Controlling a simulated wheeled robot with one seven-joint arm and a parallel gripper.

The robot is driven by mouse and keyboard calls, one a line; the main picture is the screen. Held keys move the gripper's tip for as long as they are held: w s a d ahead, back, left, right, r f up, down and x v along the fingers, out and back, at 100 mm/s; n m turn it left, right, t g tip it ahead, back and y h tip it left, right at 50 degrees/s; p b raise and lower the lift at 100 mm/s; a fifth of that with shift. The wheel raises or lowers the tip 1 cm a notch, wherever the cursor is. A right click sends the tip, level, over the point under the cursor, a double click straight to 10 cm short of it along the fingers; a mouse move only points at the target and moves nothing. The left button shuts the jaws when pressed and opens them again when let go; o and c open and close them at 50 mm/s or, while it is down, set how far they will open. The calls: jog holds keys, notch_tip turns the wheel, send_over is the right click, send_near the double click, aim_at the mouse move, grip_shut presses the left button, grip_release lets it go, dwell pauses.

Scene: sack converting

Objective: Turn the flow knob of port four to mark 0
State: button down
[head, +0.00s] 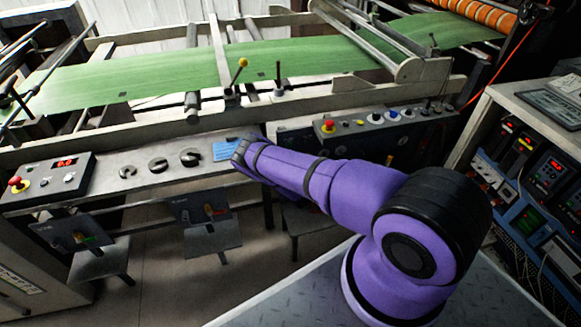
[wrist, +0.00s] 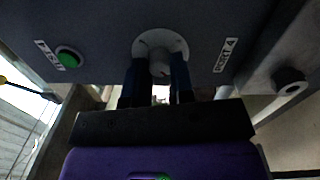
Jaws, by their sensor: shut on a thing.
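In the wrist view, the flow knob (wrist: 160,66) is a small grey knob on a pale round dial (wrist: 176,46), set in a dark grey panel. A label reading PORT 4 (wrist: 226,55) stands sideways to its right. My gripper (wrist: 159,76) has its two dark fingers on either side of the knob and is shut on it. The dial marks and the knob's pointer are too dark and small to read. In the head view my purple arm ends at the far bench, and the fingers and this knob are hidden there.
A lit green button (wrist: 68,58) with a label sits left of the dial. In the head view, several black knobs (head: 158,165) and a control box with a red button (head: 17,184) line the bench. Green sheet (head: 150,75) runs behind. An instrument rack (head: 520,165) stands right.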

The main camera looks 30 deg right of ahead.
jog(key=shift+s+f, duration=0.1)
dwell(0.3)
jog(key=c, duration=1)
grip_release()
jog(key=v, duration=1)
jog(key=shift+s+a, duration=0.1)
jog(key=shift+s, duration=0.25)
jog(key=shift+s, duration=0.1)
